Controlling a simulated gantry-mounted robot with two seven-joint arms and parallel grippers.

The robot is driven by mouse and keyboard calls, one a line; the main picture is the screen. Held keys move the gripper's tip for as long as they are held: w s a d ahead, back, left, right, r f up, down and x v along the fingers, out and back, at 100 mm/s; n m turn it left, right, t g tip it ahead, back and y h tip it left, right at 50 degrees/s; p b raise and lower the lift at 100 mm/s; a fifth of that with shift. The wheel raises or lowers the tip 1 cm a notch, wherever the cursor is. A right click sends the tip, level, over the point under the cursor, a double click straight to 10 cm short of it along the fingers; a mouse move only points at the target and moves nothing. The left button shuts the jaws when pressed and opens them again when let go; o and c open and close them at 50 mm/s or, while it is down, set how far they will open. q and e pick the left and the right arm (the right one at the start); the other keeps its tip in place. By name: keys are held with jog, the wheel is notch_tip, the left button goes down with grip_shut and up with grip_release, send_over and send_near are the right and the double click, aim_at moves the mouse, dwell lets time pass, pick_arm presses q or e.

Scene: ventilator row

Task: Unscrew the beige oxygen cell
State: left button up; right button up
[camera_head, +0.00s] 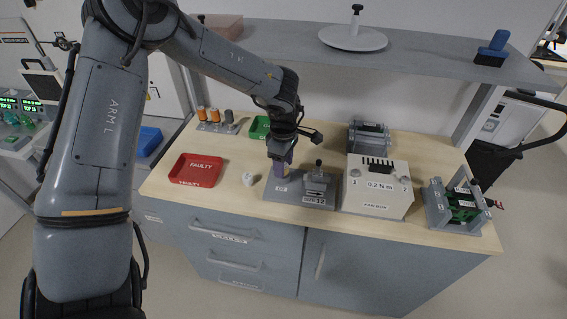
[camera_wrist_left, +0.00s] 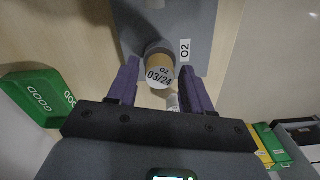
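The beige oxygen cell (camera_wrist_left: 159,63), with a white end label reading "O2 03/24", stands in a grey fixture (camera_wrist_left: 196,20) marked O2 in the left wrist view. The two purple fingers of my left gripper (camera_wrist_left: 160,78) are on either side of it, with a visible gap on each side. In the head view my left gripper (camera_head: 281,166) points down over the left part of the grey fixture plate (camera_head: 310,199) and mostly hides the cell. My right gripper is not in view.
A red FAULTY tray (camera_head: 196,171) lies left, and a green tray (camera_head: 259,127) behind. A rack (camera_head: 217,126) holds several cylinders. A small white part (camera_head: 249,179) sits left of the fixture. A 0.2 Nm box (camera_head: 379,186) and a grey frame (camera_head: 458,206) stand right.

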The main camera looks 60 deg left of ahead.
pick_arm(q)
jog(key=c, duration=0.8)
jog(key=shift+o, duration=0.2)
jog(key=shift+n+b, duration=0.3)
jog(key=shift+n, duration=1)
jog(key=shift+r, duration=0.35)
jog(key=shift+r+p, duration=0.25)
jog(key=shift+p, duration=0.1)
jog(key=shift+r+p, duration=0.85)
jog(key=shift+r, duration=0.3)
